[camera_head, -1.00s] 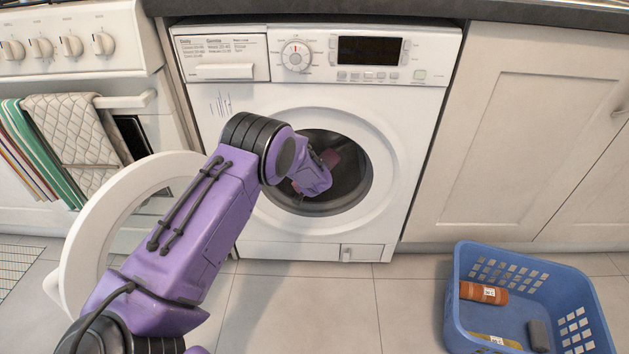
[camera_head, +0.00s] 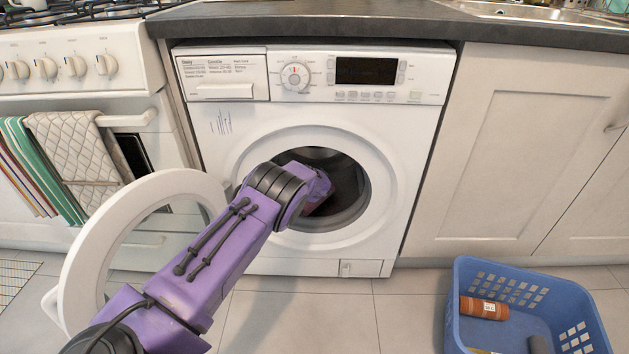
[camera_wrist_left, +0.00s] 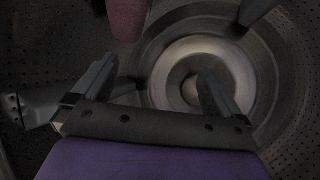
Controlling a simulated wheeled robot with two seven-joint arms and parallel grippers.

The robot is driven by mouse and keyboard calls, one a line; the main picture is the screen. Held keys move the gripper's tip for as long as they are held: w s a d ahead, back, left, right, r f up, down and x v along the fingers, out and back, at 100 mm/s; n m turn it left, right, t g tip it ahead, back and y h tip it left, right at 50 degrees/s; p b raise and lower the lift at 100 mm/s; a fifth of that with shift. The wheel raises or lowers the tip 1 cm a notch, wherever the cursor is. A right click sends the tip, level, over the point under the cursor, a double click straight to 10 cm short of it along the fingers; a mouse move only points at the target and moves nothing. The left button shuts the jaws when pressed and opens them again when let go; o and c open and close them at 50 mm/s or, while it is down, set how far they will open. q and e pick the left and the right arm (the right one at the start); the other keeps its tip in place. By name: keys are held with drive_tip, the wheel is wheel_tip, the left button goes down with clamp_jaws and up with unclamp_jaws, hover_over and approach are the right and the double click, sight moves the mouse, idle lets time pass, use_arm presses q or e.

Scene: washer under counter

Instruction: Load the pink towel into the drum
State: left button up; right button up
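The pink towel (camera_wrist_left: 125,16) shows at the top edge of the left wrist view, inside the drum (camera_wrist_left: 280,115) and apart from my fingers. In the head view a small reddish part of the towel (camera_head: 317,207) shows in the drum opening, below my wrist. My left arm reaches through the washer's (camera_head: 225,130) open front. My left gripper (camera_wrist_left: 157,80) is inside the drum, its two fingers spread wide with nothing between them. In the head view my wrist hides the fingers. My right gripper is not in view.
The round washer door (camera_head: 82,255) stands open at left, beside my arm. A blue basket (camera_head: 463,275) on the floor at right holds a rolled brown item (camera_head: 484,308) and other small items. The floor (camera_head: 330,315) between is clear. The counter (camera_head: 300,27) runs above the washer.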

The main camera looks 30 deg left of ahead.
use_arm(q)
drive_tip(key=p+v, duration=0.5)
drive_tip(key=v, duration=0.5)
drive_tip(key=shift+s+r, duration=0.2)
drive_tip(key=shift+d, duration=0.1)
